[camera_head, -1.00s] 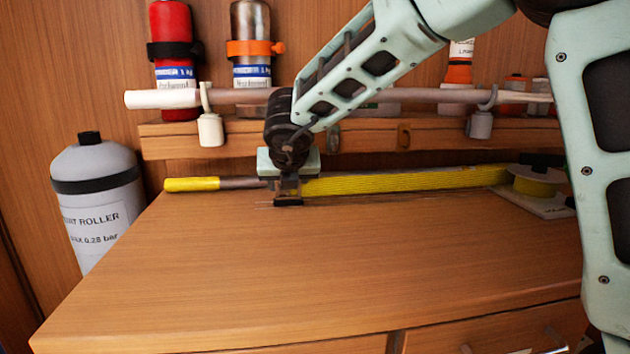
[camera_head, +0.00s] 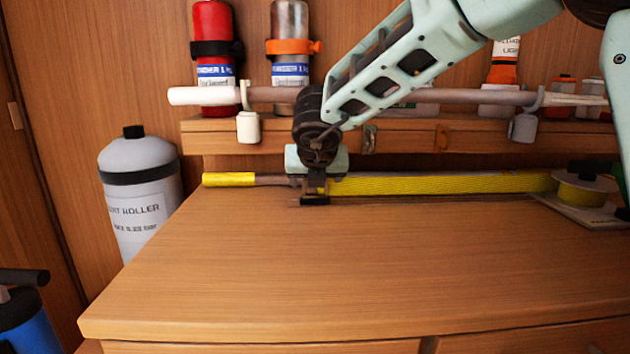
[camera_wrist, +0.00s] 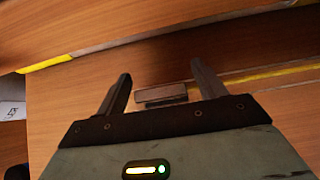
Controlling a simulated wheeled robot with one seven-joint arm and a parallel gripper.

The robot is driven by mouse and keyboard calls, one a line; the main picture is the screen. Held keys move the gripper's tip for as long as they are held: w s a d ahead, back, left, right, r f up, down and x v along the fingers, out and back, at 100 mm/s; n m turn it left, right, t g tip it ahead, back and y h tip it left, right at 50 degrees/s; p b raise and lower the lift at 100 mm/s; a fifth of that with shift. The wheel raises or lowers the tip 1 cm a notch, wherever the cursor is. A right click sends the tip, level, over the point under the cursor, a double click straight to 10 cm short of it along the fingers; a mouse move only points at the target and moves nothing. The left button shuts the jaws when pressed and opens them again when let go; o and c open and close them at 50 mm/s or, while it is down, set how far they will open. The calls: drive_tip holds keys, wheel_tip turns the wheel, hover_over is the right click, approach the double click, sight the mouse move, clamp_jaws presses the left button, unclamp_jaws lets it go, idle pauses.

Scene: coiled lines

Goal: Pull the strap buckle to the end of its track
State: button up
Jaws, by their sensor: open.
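The strap buckle looks like a small dark grey block (camera_wrist: 162,95). In the wrist view it lies between my two spread fingers, with bare wood visible on both sides. My gripper (camera_wrist: 160,72) is open and low over the back of the worktop. In the head view my gripper (camera_head: 313,187) covers part of the buckle's area; a dark block shows at its foot, and I cannot tell buckle from fingertip there. A thin track line (camera_head: 430,198) runs along the worktop to the right.
A yellow reel on a pale plate (camera_head: 600,213) stands at the back right. A rail (camera_head: 445,95) and shelf with bottles run behind my gripper. A grey cylinder (camera_head: 140,190) stands left of the worktop. The front of the worktop (camera_head: 350,270) is clear.

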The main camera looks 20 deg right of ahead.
drive_tip(key=p+v, duration=0.4)
drive_tip(key=v, duration=1.3)
drive_tip(key=shift+a, duration=0.1)
